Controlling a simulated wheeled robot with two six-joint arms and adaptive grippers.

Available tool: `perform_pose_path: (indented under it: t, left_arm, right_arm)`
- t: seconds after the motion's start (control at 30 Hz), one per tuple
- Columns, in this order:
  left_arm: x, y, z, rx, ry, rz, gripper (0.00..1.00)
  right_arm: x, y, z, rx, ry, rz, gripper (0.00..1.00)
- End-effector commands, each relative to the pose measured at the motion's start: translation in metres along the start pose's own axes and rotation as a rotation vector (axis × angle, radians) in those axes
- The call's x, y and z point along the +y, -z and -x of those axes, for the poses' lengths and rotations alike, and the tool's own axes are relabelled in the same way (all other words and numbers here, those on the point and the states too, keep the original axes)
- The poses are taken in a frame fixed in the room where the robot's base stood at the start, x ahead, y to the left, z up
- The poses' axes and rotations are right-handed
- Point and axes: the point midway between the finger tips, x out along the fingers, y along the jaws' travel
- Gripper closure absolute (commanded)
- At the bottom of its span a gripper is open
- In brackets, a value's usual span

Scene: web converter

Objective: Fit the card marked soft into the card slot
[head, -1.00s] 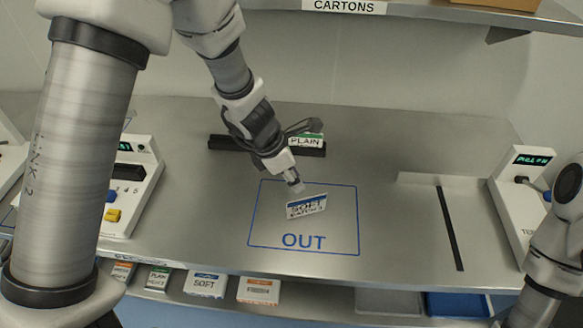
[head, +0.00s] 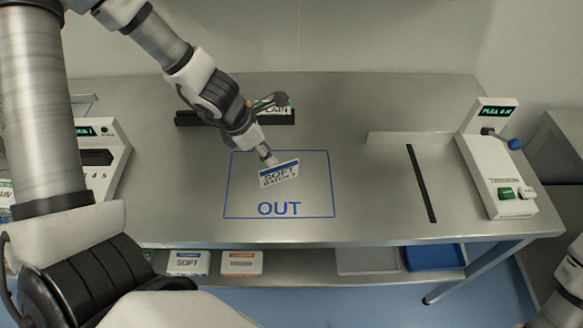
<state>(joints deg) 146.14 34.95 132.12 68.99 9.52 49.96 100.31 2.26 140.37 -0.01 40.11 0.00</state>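The card marked SOFT (head: 279,174) is white with a blue top band and tilted. It shows over the blue OUT outline on the steel table. My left gripper (head: 268,159) reaches down from the upper left, with its fingertips at the card's top edge, and appears shut on it. A long black holder (head: 200,119) at the back of the table has a card marked PLAIN (head: 277,110) standing in it, partly hidden by my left arm. The left machine (head: 118,140) has a dark recess (head: 97,157) in its face. My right gripper is out of view; part of that arm shows lower right.
A black strip (head: 421,183) runs along the table right of OUT. A white tension unit (head: 497,175) with green and white buttons stands at the right end. Boxes (head: 188,262) and a blue tray (head: 434,257) are on the lower shelf. Table between OUT and the strip is clear.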

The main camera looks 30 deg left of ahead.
Motion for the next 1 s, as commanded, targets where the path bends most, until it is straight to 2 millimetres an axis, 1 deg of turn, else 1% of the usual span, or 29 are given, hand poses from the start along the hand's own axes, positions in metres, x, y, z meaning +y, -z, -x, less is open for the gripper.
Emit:
perform_pose_path:
  t: [0.03,0.23,0.33,0.43,0.5,0.63,1.0]
  left_arm:
    - [0.0,0.003,-0.013,0.001,-0.002,-0.003,0.68]
    - [0.0,0.003,-0.041,0.003,-0.001,-0.005,0.68]
    - [0.0,0.003,-0.06,0.002,-0.002,-0.004,0.68]
    - [0.0,0.002,-0.073,0.002,-0.001,-0.003,0.68]
    - [0.0,0.001,-0.075,0.001,-0.001,-0.003,0.68]
    - [0.0,-0.001,-0.073,0.001,-0.001,-0.003,0.68]
    - [-0.001,0.0,-0.076,0.001,0.0,-0.002,0.68]
  right_arm:
    - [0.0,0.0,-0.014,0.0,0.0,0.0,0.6]
    - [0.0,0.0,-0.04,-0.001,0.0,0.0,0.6]
    - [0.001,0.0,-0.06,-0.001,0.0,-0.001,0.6]
    - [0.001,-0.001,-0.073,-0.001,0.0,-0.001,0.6]
    - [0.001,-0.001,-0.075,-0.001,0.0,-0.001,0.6]
    - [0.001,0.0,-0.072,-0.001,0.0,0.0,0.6]
    - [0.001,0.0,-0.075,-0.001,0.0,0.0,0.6]
